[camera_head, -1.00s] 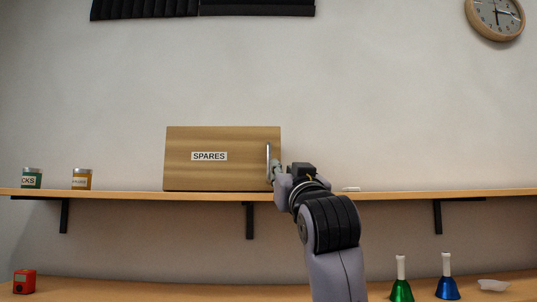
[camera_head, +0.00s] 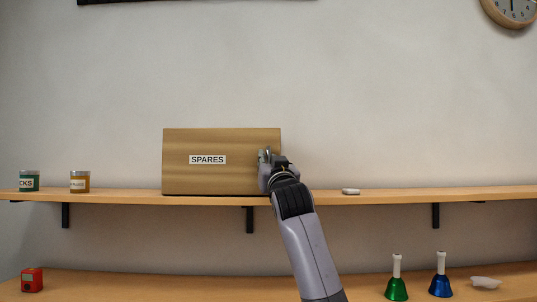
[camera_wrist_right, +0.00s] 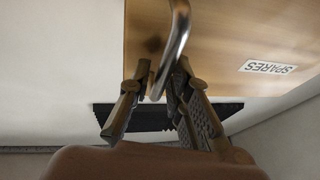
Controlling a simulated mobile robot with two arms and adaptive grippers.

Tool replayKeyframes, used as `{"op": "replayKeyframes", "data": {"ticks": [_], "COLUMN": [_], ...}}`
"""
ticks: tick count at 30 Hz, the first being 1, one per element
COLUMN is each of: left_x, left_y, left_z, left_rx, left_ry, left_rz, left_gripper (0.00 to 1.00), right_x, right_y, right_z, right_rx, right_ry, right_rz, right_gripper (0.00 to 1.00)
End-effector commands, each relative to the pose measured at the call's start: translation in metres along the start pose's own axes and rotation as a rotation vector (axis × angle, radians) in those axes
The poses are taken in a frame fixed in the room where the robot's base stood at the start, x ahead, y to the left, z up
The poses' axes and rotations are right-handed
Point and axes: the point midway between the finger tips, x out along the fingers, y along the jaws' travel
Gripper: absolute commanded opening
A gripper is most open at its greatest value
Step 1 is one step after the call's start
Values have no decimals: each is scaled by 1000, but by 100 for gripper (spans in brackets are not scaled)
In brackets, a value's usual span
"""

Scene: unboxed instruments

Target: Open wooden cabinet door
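The wooden cabinet (camera_head: 220,177), labelled SPARES, stands on the upper shelf with its door shut. Its upright metal handle (camera_wrist_right: 181,32) is near the door's right edge and mostly hidden by my right gripper in the head view. My right gripper (camera_head: 267,156) is at the handle. In the right wrist view, the fingers of this gripper (camera_wrist_right: 163,72) are parted, with the handle bar between them. I see no firm grip; whether a finger touches the bar is unclear. My left gripper is not in view.
Two jars, green (camera_head: 29,181) and amber (camera_head: 80,182), stand left of the cabinet on the shelf (camera_head: 400,194). A small pale object (camera_head: 351,191) lies to its right. Below are a red device (camera_head: 32,280), a green bell (camera_head: 396,285) and a blue bell (camera_head: 440,284).

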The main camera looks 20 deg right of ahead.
Motion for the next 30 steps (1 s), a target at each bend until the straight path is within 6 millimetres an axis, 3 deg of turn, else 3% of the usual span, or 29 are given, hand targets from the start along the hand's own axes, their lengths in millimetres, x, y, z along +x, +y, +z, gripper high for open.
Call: {"op": "replayKeyframes", "data": {"ticks": [8, 17, 30], "left_x": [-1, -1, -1], "left_y": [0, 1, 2], "left_z": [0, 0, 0], "left_rx": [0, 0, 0], "left_ry": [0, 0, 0], "left_rz": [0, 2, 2], "left_gripper": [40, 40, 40], "right_x": [1, 1, 1], "right_y": [0, 0, 0], "right_z": [0, 0, 0], "right_rx": [0, 0, 1], "right_ry": [1, 0, 0], "right_rz": [0, 0, 0], "right_gripper": [18, 0, 0]}}
